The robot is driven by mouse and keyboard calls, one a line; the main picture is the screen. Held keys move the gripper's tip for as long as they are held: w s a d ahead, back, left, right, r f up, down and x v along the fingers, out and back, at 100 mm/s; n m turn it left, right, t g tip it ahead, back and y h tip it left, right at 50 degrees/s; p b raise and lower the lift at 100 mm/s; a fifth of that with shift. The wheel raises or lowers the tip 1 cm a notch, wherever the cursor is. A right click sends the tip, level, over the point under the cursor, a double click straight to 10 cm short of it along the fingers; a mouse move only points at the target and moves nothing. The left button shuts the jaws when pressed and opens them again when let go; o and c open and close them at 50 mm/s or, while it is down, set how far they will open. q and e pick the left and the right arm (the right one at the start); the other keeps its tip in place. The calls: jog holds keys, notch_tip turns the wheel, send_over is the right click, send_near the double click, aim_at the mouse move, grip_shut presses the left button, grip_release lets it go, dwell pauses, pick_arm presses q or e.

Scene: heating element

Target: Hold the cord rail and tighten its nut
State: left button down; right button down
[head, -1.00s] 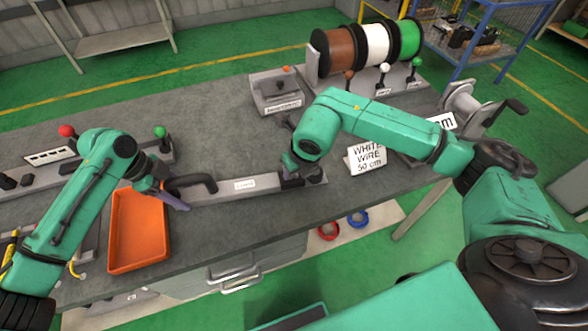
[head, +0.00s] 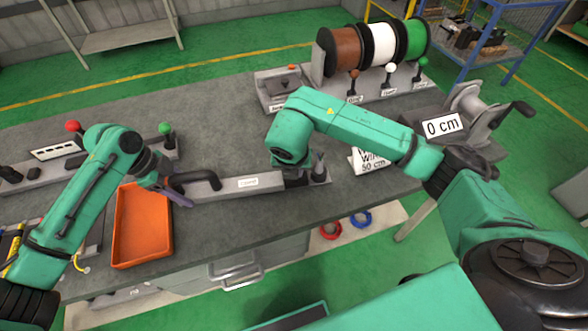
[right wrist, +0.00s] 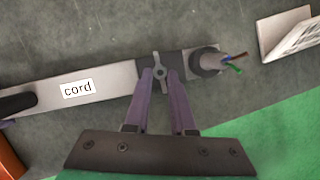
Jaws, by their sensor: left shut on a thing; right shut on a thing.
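The cord rail (head: 226,188) is a long light-grey bar labelled "cord", lying along the front part of the bench. My left gripper (head: 176,192) is shut on the black handle (head: 197,179) at its left end; the handle also shows at the left edge of the right wrist view (right wrist: 16,103). The nut (right wrist: 159,71), a small winged metal piece, sits on the dark block near the rail's right end. My right gripper (right wrist: 160,82) is shut on it, a purple finger on each side. In the head view my right arm hides the nut.
Wire ends (right wrist: 234,62) stick out beyond the rail's right end. An orange tray (head: 142,228) lies at the front left. A white-wire sign (head: 372,162) stands right of the rail, partly hidden by my arm. Wire spools (head: 378,43) stand at the back.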

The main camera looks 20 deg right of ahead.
dwell(0.3)
jog(key=c, duration=0.8)
grip_release()
jog(key=shift+o, duration=0.2)
jog(key=v, duration=1.2)
jog(key=shift+a, duration=0.1)
pick_arm(q)
jog(key=shift+c, duration=0.4)
grip_release()
